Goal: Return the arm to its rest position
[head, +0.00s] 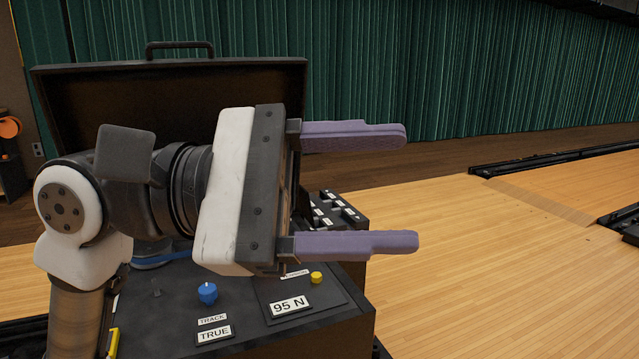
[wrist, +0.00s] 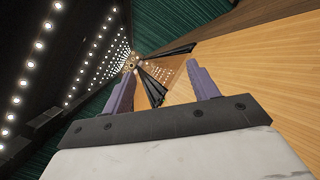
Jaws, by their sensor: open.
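My gripper (head: 408,189) is open and empty, with its two purple fingers wide apart and pointing to the right in the head view. It is held in the air above a black control case. In the wrist view, my gripper (wrist: 160,82) shows both fingers with nothing between them. My arm comes up from the lower left and bends at a white and dark joint.
The black case (head: 345,300) has an open lid (head: 90,95), a blue knob (head: 207,293), a yellow knob (head: 316,278) and labels "TRUE" and "95 N". Wooden lanes (head: 500,260) lie to the right. Green curtains (head: 480,70) hang behind. The air right of the fingers is clear.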

